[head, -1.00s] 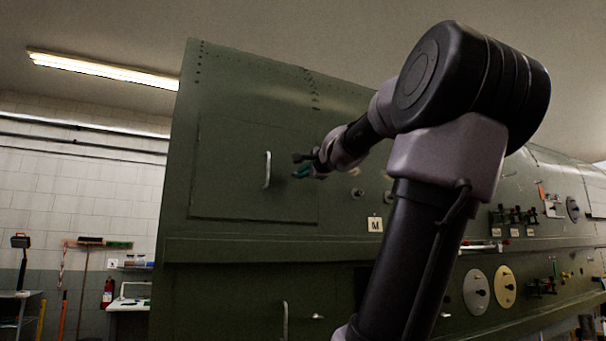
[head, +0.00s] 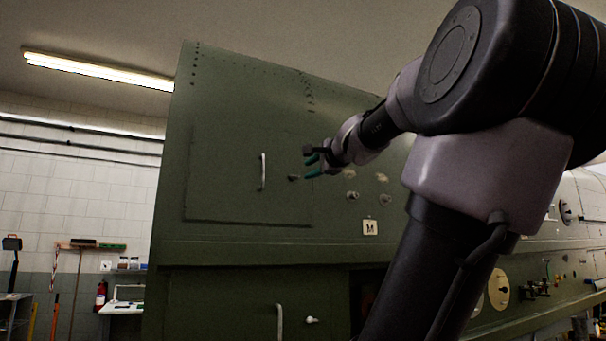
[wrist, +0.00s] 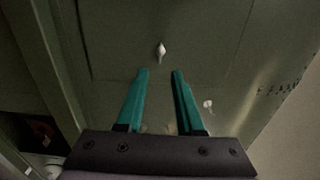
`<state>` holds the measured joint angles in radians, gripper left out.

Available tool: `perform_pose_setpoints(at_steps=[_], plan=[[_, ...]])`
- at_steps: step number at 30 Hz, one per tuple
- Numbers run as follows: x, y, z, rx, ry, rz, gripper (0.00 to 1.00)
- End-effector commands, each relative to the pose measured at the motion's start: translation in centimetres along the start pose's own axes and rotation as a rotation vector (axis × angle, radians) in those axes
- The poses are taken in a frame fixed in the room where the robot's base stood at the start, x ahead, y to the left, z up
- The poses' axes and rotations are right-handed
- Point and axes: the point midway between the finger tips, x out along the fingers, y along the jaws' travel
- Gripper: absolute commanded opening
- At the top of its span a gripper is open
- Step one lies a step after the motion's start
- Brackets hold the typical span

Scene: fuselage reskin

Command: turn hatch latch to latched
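The hatch (head: 225,165) is a flat green panel in the side of the green fuselage, with a pale upright handle (head: 263,172). The hatch latch (head: 293,178) is a small knob right of that handle, near the panel's right edge. In the wrist view the latch (wrist: 161,52) is a small pale lever, pointing roughly along the picture's vertical. My gripper (head: 309,166) has teal fingers and is just right of the latch in the head view. In the wrist view my gripper (wrist: 161,72) is open and empty, with the latch beyond the gap between the fingertips, apparently untouched.
Two round fittings (head: 352,196) and a white "M" label (head: 370,228) are on the fuselage right of the hatch. A ledge (head: 230,252) runs below it, with another handle (head: 280,320) lower down. My arm hides much of the right side.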

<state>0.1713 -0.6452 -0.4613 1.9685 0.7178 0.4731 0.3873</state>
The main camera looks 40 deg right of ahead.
Motion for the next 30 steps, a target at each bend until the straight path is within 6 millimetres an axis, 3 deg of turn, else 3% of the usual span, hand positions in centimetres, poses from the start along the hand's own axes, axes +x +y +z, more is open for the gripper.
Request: perform_pose_setpoints(at_steps=[3,7,25,28,30], plan=[[-1.6,-0.1,-0.1,0.0,0.001,-0.002,0.36],[-2.4,0.0,0.0,0.0,-0.001,0.0,0.36],[-2.5,0.1,0.2,-0.003,-0.004,0.003,0.36],[-1.9,1.3,1.6,-0.034,-0.036,0.032,0.36],[-1.3,3.1,4.0,-0.088,-0.086,0.075,0.36]])
